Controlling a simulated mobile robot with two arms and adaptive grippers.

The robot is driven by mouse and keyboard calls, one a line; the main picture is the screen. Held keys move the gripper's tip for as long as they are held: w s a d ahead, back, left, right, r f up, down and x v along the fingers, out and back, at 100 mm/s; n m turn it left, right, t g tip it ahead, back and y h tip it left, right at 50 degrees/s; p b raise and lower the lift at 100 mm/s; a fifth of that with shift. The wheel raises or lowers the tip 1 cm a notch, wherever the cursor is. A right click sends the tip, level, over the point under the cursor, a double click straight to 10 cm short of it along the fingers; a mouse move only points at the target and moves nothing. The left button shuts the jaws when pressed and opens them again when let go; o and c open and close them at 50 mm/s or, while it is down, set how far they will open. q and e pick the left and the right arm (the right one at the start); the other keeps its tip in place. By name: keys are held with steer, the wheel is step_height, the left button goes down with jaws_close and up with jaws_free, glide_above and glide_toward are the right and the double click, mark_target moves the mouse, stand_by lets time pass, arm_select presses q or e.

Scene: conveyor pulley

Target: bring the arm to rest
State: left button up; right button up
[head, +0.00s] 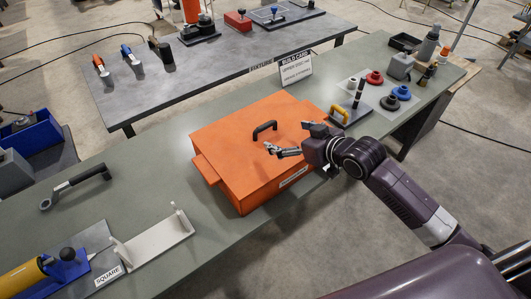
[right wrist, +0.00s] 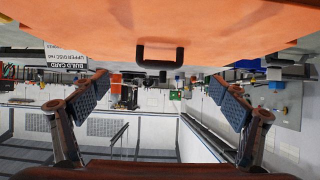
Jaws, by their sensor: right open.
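My right gripper (head: 287,138) is open and empty. In the head view it hangs over the right part of the orange box (head: 232,153), to the right of and below the box's black handle (head: 264,130). In the right wrist view, which is upside down, its two fingers (right wrist: 158,92) are spread wide with nothing between them. The orange box top (right wrist: 230,22) and its black handle (right wrist: 160,53) show beyond the fingers, apart from them. The box looks closed. My left gripper is in neither view.
The box sits on a green-grey bench (head: 150,165). A build card (head: 296,68) stands behind it.

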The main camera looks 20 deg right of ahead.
stand_by(0.5)
steer(key=shift+g, duration=0.9)
steer(key=s+a+f, duration=0.1)
steer(key=s, duration=0.1)
steer(key=s+a+f, duration=0.1)
steer(key=f, duration=0.1)
steer(key=s+a+f, duration=0.1)
steer(key=s+f, duration=0.1)
steer(key=shift+s+f, duration=0.1)
steer(key=shift+s, duration=0.2)
steer(key=s+f+m+g+h, duration=0.1)
steer(key=s+f+g+h, duration=0.2)
steer(key=s, duration=1)
steer(key=s+f+m+g+h, duration=0.1)
steer(key=s+f+g, duration=0.3)
steer(key=s, duration=0.9)
step_height(320, 180, down, 29)
steer(key=s+b, duration=0.1)
steer(key=s, duration=0.1)
steer(key=s+d+f+g+b, duration=0.1)
steer(key=s+d+f, duration=0.2)
steer(key=s+f, duration=1.3)
steer(key=shift+s+f+g, duration=0.2)
steer(key=shift+s+g, duration=0.1)
steer(key=shift+g, duration=0.1)
